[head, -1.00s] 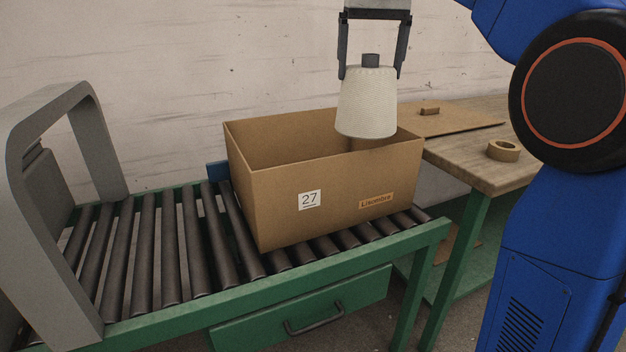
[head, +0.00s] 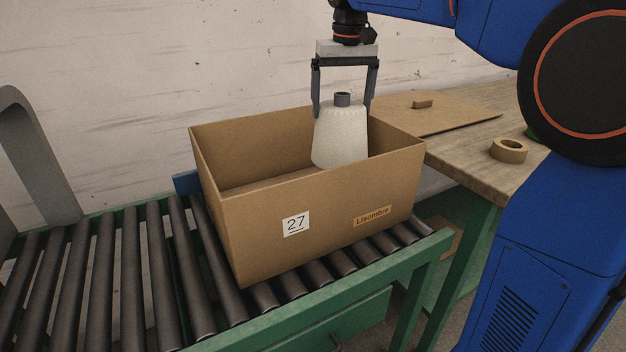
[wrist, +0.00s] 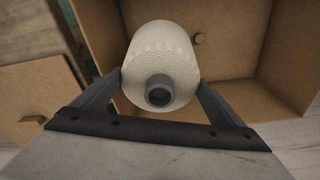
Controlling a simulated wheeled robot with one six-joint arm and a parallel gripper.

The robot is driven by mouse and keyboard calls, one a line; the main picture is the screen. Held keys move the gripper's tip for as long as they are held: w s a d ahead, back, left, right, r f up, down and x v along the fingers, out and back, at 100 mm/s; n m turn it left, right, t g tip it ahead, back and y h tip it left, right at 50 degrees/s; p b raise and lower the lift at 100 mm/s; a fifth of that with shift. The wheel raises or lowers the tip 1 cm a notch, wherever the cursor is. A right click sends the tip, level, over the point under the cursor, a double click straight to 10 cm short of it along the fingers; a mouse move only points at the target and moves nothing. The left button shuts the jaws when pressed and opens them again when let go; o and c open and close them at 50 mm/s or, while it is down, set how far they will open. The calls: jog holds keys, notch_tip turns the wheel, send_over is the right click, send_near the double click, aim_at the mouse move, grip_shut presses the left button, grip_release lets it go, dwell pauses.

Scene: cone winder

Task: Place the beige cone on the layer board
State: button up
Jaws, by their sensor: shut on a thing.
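The beige cone (head: 340,138) is a cream, textured yarn cone with a grey tube end on top. It hangs upright, narrow end up, between the fingers of my gripper (head: 342,112), which is shut on it. The cone is over the right part of the open cardboard box (head: 270,222), its lower edge about level with the front rim in the head view. The wrist view shows the cone (wrist: 160,50) above the box floor, a brown board-like surface (wrist: 228,45) with a small round knob. Whether the cone touches anything below cannot be told.
The box, labelled 27, stands on a roller conveyor (head: 150,270) with a green frame. On the wooden table (head: 470,150) at right lie a flat cardboard sheet (head: 450,112) with a small block on it and a tape roll (head: 509,150). A grey arch (head: 40,155) stands at left.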

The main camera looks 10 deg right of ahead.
aim_at(345, 96)
jog(key=shift+f, duration=4.7)
jog(key=o, duration=1.8)
jog(key=r, duration=0.4)
jog(key=s+r, duration=0.1)
jog(key=r, duration=0.7)
jog(key=shift+s, duration=0.25)
jog(key=shift+s, duration=0.1)
